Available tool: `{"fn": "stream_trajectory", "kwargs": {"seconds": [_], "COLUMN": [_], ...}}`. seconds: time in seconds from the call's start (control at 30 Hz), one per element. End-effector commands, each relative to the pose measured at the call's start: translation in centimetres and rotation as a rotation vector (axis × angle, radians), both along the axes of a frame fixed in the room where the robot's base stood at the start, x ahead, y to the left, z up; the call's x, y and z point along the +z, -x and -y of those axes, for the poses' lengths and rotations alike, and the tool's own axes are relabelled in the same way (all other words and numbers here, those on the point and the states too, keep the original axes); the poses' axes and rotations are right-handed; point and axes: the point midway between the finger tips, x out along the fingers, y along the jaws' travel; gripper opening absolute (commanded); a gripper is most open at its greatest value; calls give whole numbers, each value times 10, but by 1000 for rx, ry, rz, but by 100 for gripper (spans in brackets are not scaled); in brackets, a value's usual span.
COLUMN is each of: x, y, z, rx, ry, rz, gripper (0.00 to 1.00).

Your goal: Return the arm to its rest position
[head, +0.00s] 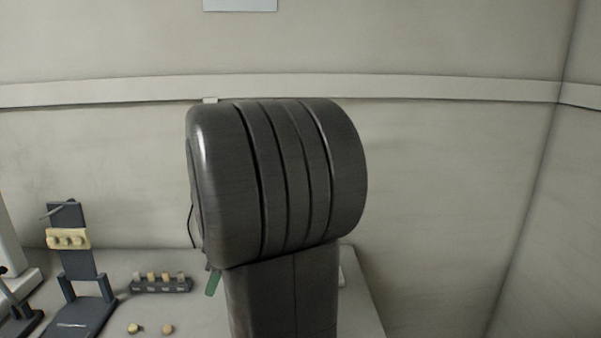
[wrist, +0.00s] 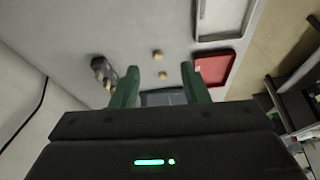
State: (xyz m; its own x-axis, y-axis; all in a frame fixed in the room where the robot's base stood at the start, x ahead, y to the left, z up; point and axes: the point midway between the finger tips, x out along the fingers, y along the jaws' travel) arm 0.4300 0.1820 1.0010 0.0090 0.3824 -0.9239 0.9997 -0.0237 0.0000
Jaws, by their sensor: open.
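My gripper (wrist: 160,84) is open in the wrist view, its two green fingers apart with nothing held between them. In the head view my dark arm fills the middle and hides most of the gripper; only a bit of green finger (head: 213,283) shows below it. A dark rack (head: 160,287) with several small pale and tan blanks stands on the bench left of my arm. The rack also shows in the wrist view (wrist: 100,67), left of the fingers.
Two loose round blanks (head: 135,328) (head: 168,329) lie on the bench before the rack. A dark stand (head: 74,263) with a tan block is at the left. The wrist view shows a red tray (wrist: 221,68) and a white tray (wrist: 199,20). A wall closes the back.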

Motion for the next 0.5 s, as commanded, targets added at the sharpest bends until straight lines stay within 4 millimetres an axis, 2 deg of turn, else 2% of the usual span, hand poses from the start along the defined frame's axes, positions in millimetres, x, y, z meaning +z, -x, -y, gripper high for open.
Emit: {"fn": "stream_trajectory", "kwargs": {"seconds": [0.23,0.5], "x": [2,2], "y": [-36,-78], "z": [-36,-64], "rx": [-130,-271], "ry": [0,1], "rz": [-1,-1], "gripper": [41,41]}}
